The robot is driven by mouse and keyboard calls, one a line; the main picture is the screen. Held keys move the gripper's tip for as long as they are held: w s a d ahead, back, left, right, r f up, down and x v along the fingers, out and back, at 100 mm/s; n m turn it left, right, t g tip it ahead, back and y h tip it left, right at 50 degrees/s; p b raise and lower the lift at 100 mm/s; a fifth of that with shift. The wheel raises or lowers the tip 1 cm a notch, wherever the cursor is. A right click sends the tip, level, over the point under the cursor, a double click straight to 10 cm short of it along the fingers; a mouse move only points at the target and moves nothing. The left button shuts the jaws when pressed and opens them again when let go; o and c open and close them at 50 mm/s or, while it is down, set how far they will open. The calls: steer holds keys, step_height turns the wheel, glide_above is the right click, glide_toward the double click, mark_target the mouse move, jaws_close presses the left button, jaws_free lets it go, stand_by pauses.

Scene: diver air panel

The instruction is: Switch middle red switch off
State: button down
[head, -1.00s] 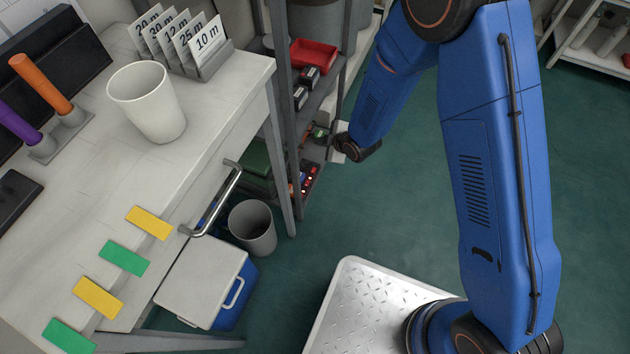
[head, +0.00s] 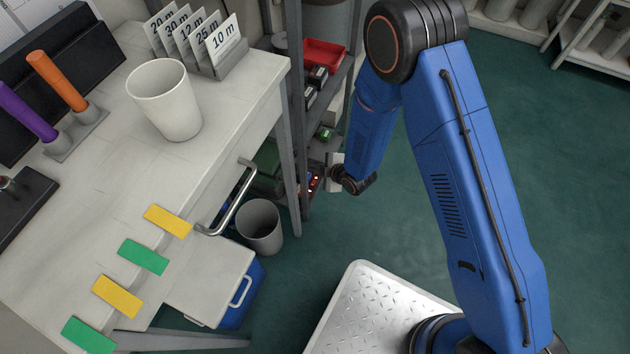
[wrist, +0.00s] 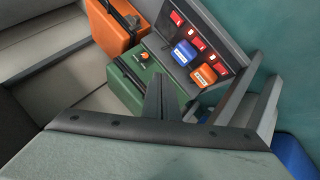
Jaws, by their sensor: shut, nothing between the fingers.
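In the wrist view a dark sloped panel (wrist: 228,50) carries a row of small red switches with pale marks. The middle red switch (wrist: 200,45) is small, and I cannot tell its position. A blue block (wrist: 184,53) and an orange block (wrist: 204,75) with pale labels sit below the row. My gripper (wrist: 161,82) is shut and empty, its dark fingers left of and below the panel in the picture, apart from the switches. In the head view the panel (head: 314,182) shows only as small red spots beside my wrist, and my fingertips are hard to make out.
A green case (wrist: 140,85) and an orange case (wrist: 113,28) stand left of the panel. The grey shelf rack (head: 297,110) holds a red tray (head: 323,53). A workbench (head: 105,170), a bin (head: 260,226) and a cooler (head: 215,283) stand left; green floor (head: 555,170) is open right.

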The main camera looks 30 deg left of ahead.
steer(key=shift+f, duration=0.15)
steer(key=shift+w+f, duration=0.2)
steer(key=shift+f, duration=1.2)
steer(key=shift+w+f, duration=0.15)
steer(key=shift+f, duration=1.25)
steer(key=shift+w+f, duration=0.2)
steer(key=shift+f, duration=1.2)
steer(key=shift+f, duration=0.15)
steer(key=shift+f, duration=0.3)
steer(key=shift+w+f, duration=0.1)
steer(key=shift+f, duration=0.15)
steer(key=shift+a, duration=0.1)
steer(key=shift+r, duration=0.7)
steer(key=shift+s+r, duration=0.2)
steer(key=shift+r, duration=1.05)
steer(key=shift+s+r, duration=0.2)
steer(key=shift+r, duration=1.05)
